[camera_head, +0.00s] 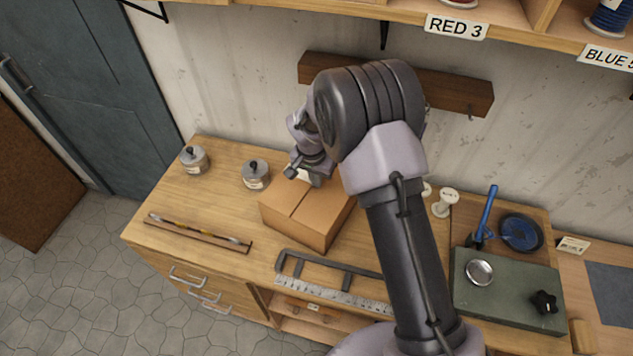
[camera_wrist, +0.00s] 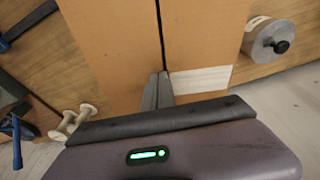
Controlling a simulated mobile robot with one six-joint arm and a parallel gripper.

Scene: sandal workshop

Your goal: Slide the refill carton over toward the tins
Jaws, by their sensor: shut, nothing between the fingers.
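The refill carton (camera_head: 303,215) is a closed brown cardboard box on the wooden bench, beside my arm. It fills much of the wrist view (camera_wrist: 205,35), with its dark top seam and a pale label showing. Two grey lidded tins stand left of it: the nearer tin (camera_head: 255,175) and the farther tin (camera_head: 194,159). One tin also shows in the wrist view (camera_wrist: 270,42). My gripper (camera_head: 308,177) is at the carton's back edge, fingers together and empty. In the wrist view its fingertips (camera_wrist: 160,78) are over the carton near the seam; contact is unclear.
A metal bracket and ruler (camera_head: 330,295) lie in front of the carton. A narrow wooden tray (camera_head: 195,235) lies at the front left. Bare bench lies between the carton and tins.

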